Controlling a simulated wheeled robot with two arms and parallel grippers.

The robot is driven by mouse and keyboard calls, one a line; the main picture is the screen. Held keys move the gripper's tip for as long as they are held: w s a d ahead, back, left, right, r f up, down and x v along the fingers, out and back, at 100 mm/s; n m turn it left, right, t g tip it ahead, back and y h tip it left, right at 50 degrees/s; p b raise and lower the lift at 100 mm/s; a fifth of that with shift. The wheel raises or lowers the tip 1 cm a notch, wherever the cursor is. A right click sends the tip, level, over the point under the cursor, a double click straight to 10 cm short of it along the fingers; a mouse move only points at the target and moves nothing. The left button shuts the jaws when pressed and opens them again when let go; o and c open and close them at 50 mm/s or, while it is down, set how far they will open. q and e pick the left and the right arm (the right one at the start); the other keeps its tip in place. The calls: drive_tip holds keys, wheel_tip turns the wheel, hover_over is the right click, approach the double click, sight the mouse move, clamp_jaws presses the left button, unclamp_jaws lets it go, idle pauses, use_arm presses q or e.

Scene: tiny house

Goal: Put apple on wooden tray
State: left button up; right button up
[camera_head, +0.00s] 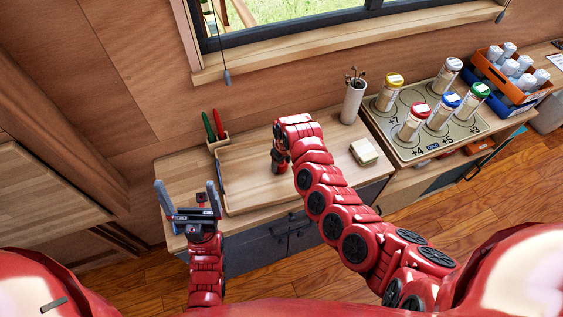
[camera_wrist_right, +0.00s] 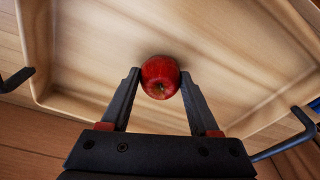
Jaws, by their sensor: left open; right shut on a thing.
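The red apple (camera_wrist_right: 161,77) shows in the right wrist view, held between the two dark fingers of my right gripper (camera_wrist_right: 160,88). The wooden tray (camera_wrist_right: 95,40) fills the view behind the apple. I cannot tell whether the apple touches the tray. In the head view the wooden tray (camera_head: 245,190) lies on the counter, and my right gripper (camera_head: 281,160) points down over it; the apple is hidden there by my arm. My left gripper (camera_head: 190,200) is open and empty by the tray's left front corner.
A small holder with red and green handled tools (camera_head: 214,130) stands behind the tray. A white cylinder (camera_head: 352,100) and a pale square block (camera_head: 364,152) are to the right. Farther right, several coloured-lid jars stand on a numbered board (camera_head: 400,140), beside an orange crate (camera_head: 495,75) of bottles.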

drive_tip(key=shift+f, duration=0.2)
drive_tip(key=o, duration=1.4)
drive_tip(key=shift+c, duration=0.2)
drive_tip(key=shift+r, duration=0.2)
